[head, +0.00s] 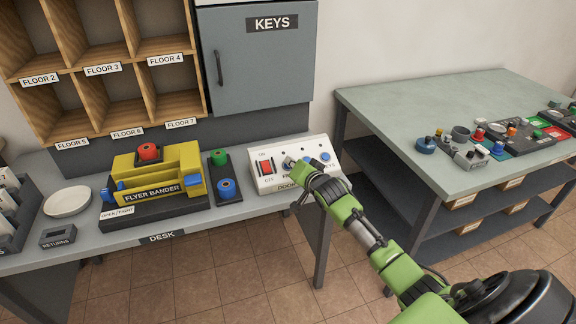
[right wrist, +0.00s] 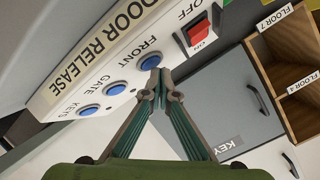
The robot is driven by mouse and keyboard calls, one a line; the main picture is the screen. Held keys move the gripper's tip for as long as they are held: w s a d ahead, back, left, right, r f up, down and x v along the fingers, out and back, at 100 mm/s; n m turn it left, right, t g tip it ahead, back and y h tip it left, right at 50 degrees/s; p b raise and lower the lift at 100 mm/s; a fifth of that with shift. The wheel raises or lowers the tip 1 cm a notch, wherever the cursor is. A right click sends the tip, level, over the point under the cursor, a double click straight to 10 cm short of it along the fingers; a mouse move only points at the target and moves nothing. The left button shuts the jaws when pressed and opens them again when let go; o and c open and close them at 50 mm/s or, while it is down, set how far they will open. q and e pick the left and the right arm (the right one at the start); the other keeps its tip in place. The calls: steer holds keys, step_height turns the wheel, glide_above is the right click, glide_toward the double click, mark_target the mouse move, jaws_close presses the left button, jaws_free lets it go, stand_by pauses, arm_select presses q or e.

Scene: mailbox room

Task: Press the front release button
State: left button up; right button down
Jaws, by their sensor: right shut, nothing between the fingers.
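The white door release panel (head: 262,184) stands at the right end of the desk; it also shows in the right wrist view (right wrist: 75,78). Its blue front button (right wrist: 150,61) is beside the word FRONT. The gate button (right wrist: 116,88) and keys button (right wrist: 89,111) follow in the same row. My right gripper (right wrist: 160,78) is shut and empty, its fingertips right at the front button and overlapping its edge in view. I cannot tell whether they touch it. In the head view my right gripper (head: 297,168) covers part of the panel. My left gripper is not in view.
A red on/off switch (right wrist: 198,32) is on the same panel. Left of it on the desk are a black block with green and blue knobs (head: 226,187) and the yellow flyer bander (head: 165,172). A grey key cabinet (head: 262,70) hangs above. A table (head: 410,100) stands at right.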

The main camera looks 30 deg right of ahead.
steer(key=shift+w+f, duration=0.15)
steer(key=shift+f, duration=0.25)
stand_by(0.6)
steer(key=shift+r, duration=0.1)
steer(key=shift+s+r+p, duration=0.35)
steer(key=shift+r+p, duration=0.25)
steer(key=shift+p, duration=0.3)
steer(key=shift+s+a+r+p, duration=0.1)
steer(key=shift+r+p, duration=0.5)
steer(key=shift+p, duration=0.1)
steer(key=r+p, duration=0.1)
steer(key=s+r+p, duration=0.1)
steer(key=p, duration=0.1)
steer(key=s+r+p, duration=0.1)
steer(key=shift+a+r+p, duration=0.2)
steer(key=shift+a+p, duration=0.05)
steer(key=shift+p, duration=0.1)
